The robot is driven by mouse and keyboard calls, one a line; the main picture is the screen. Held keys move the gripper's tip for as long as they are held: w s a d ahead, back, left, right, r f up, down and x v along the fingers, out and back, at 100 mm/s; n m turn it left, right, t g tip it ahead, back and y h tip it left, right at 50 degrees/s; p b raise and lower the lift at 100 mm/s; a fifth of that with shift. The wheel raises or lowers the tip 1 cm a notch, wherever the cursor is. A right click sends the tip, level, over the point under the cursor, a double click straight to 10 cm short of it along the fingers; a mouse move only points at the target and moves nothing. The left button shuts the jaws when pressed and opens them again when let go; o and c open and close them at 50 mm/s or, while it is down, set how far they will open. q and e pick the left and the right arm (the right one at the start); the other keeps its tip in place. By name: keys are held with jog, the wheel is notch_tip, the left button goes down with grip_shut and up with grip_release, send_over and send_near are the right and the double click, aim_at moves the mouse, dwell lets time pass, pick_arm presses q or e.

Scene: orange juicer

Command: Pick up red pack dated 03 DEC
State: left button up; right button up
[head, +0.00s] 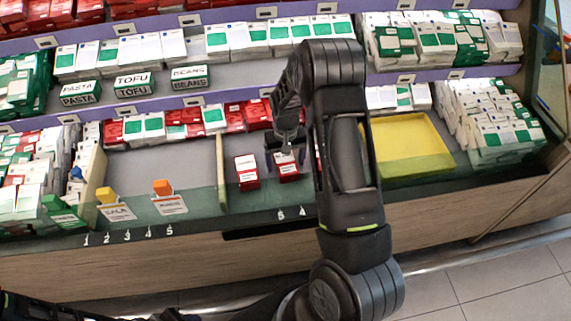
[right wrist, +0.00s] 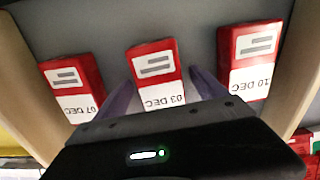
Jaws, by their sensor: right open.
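The red and white pack dated 03 DEC (right wrist: 155,75) is the middle of three packs in the right wrist view. In the head view it is the pack (head: 288,167) below my right gripper (head: 286,143). My right gripper also shows in the wrist view (right wrist: 161,84), open, with one finger on each side of this pack's near part. I cannot tell if the fingers touch it. The 10 DEC pack (right wrist: 250,60) lies to its right there and the 07 DEC pack (right wrist: 73,85) to its left. My left gripper is not in view.
The packs lie in a grey shelf bay between wooden dividers, one at left (head: 222,170). A yellow tray (head: 425,140) is right of my arm. A clear front lip runs along the shelf. Stocked shelves with several red, green and white boxes stand behind.

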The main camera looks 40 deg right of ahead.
dwell(0.4)
jog(key=c, duration=1.6)
